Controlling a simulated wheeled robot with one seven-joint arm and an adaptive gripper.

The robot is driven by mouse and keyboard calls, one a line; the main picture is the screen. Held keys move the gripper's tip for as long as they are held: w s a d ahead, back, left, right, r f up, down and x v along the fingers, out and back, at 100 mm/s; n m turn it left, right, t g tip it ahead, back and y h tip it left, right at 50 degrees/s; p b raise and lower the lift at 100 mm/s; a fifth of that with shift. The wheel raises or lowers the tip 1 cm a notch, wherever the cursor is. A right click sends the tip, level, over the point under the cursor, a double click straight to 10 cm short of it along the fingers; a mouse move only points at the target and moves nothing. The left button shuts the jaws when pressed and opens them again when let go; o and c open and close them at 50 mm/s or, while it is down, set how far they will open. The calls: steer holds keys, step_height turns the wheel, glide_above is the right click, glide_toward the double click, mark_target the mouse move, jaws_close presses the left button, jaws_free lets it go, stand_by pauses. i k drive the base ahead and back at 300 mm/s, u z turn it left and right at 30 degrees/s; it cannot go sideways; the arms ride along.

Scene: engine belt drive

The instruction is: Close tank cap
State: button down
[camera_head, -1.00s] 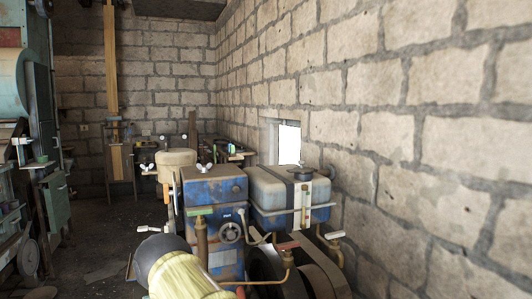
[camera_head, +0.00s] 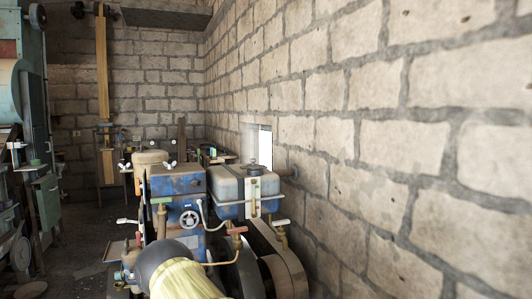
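The tank (camera_head: 225,186) is a blue and whitish box with a light strap over it, beside the blue engine block (camera_head: 180,182). A dark tank cap (camera_head: 254,167) shows at the top of the tank, near the strap. It is too small to tell whether the cap is fully seated or raised. A yellow and dark grey part of my own arm rises at the bottom of the picture, in front of the engine. My gripper is not in view, so its place relative to the cap is hidden.
A stone wall (camera_head: 420,130) runs close along the right of the engine. A flywheel (camera_head: 287,268) and a red-handled valve (camera_head: 237,231) with a copper-coloured pipe stand low in front. A green cabinet (camera_head: 47,200) stands at left. Open floor (camera_head: 85,235) lies between cabinet and engine.

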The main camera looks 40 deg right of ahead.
mark_target(252, 167)
steer(key=z, duration=1.3)
